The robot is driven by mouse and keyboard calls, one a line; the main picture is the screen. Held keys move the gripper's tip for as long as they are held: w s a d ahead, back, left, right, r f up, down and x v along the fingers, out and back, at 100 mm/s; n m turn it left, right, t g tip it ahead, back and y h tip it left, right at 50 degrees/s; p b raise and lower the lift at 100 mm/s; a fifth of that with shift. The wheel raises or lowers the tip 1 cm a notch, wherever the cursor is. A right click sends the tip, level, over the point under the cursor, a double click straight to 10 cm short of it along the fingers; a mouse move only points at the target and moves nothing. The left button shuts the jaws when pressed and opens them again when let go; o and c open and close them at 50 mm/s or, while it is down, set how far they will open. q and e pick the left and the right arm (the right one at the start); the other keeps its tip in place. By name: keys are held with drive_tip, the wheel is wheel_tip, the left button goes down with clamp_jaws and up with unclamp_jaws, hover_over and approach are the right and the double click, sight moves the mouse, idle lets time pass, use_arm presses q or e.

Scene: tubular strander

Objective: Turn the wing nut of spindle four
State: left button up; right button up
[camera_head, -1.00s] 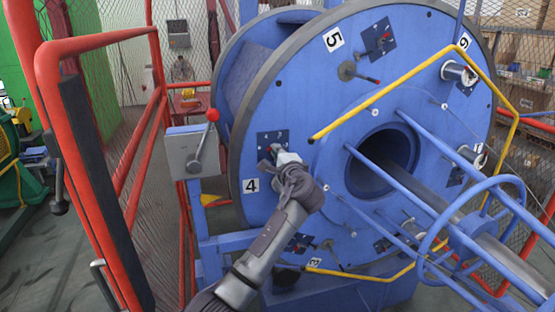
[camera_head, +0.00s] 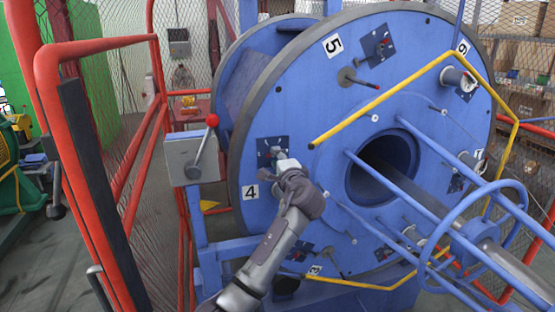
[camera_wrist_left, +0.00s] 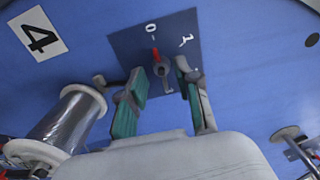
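The number 4 label (camera_head: 250,191) is on the big blue disc (camera_head: 330,110); it also shows in the left wrist view (camera_wrist_left: 39,34). Beside it is a dark blue plate (camera_wrist_left: 180,30) marked 0 and 1. A small metal fitting with a red tip (camera_wrist_left: 160,67) stands on this plate; I cannot tell whether it is the wing nut. My left gripper (camera_head: 283,160) is at the plate. In the left wrist view its two fingers (camera_wrist_left: 162,92) are apart, one either side of the fitting, with no visible contact. My right gripper is out of view.
A shiny cylinder with a pale flange (camera_wrist_left: 72,122) is close to the left finger. A yellow rail (camera_head: 385,100) and blue tubes (camera_head: 415,205) cross the disc's front. A grey box with a red-knobbed lever (camera_head: 192,158) and a red fence (camera_head: 95,45) are at left.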

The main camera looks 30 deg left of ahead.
use_arm(q)
drive_tip(key=v, duration=1.2)
idle(0.4)
